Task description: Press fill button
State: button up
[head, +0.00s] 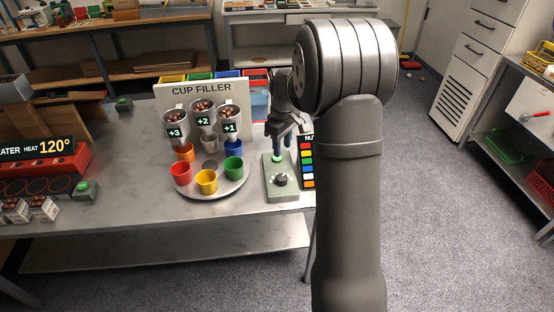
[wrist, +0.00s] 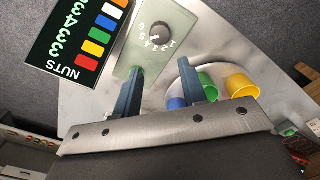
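The control box (head: 282,192) is a pale green block on the marble table, right of the cup filler. Its green button (head: 278,158) is on the rear part and its dark round dial (head: 281,179) is in front. The dial also shows in the wrist view (wrist: 160,31), with numbers around it. My gripper (head: 282,151) points down over the rear of the box. Its blue fingers (wrist: 160,67) stand apart with nothing between them. One fingertip is at or just above the button; I cannot tell whether it touches.
The cup filler (head: 201,88) has three chestnut tubes marked +3, +2 and +1 over a round tray (head: 215,192) of coloured cups. A black nuts panel (head: 307,160) stands close right of the box. A heater (head: 45,170) is at far left. Marble in front is clear.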

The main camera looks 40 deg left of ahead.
grip_shut()
dwell(1.4)
